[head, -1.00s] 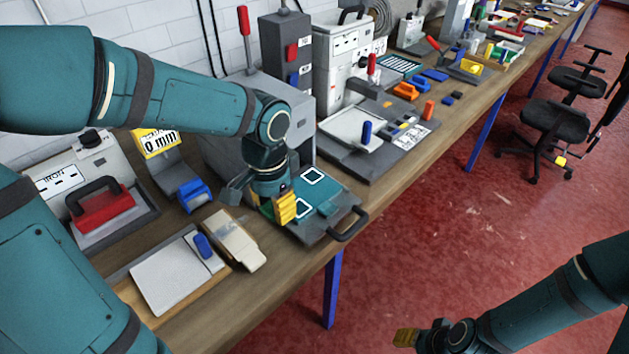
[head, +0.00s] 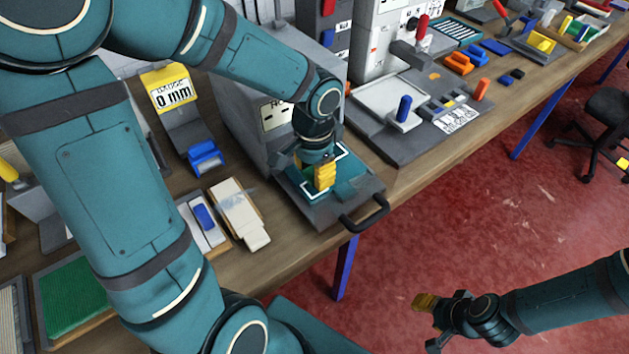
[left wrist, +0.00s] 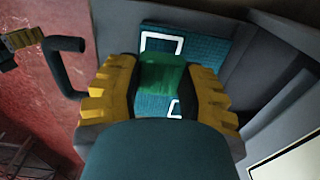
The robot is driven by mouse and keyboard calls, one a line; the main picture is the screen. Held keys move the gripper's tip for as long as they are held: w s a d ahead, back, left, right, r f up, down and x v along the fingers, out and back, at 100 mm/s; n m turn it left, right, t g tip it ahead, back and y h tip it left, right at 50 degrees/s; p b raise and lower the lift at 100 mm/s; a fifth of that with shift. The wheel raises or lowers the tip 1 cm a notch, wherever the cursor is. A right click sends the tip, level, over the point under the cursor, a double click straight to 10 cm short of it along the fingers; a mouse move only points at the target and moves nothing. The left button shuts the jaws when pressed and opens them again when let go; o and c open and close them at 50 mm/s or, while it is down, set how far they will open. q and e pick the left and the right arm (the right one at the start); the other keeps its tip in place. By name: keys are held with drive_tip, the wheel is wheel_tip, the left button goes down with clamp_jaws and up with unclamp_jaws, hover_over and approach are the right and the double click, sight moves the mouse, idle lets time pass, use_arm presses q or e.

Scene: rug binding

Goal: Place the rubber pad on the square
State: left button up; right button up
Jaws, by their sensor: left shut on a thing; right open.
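My left gripper (head: 322,172) is over the middle of the teal sheet (head: 362,183), which lies in a dark grey tray (head: 309,215) with a black handle. In the left wrist view its yellow fingers are shut on a green rubber pad (left wrist: 163,72). I cannot tell whether the pad touches the sheet. My right gripper (head: 428,318) is open above the floor.
A grey machine (head: 262,105) stands behind the tray. To the left on the bench are a beige block (head: 236,208), a blue holder (head: 205,157) and a yellow 0 mm sign (head: 168,90). A grey fixture with a blue peg (head: 403,108) stands to the right. The red floor is open in front.

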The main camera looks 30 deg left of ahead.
use_arm(q)
drive_tip(key=shift+f+b, duration=0.4)
drive_tip(key=shift+f, duration=1.2)
drive_tip(key=shift+f, duration=0.15)
drive_tip(key=o, duration=0.9)
drive_tip(key=shift+r, duration=0.4)
wheel_tip(320, 180, up, 12)
drive_tip(key=p, duration=0.3)
drive_tip(key=shift+f, duration=0.25)
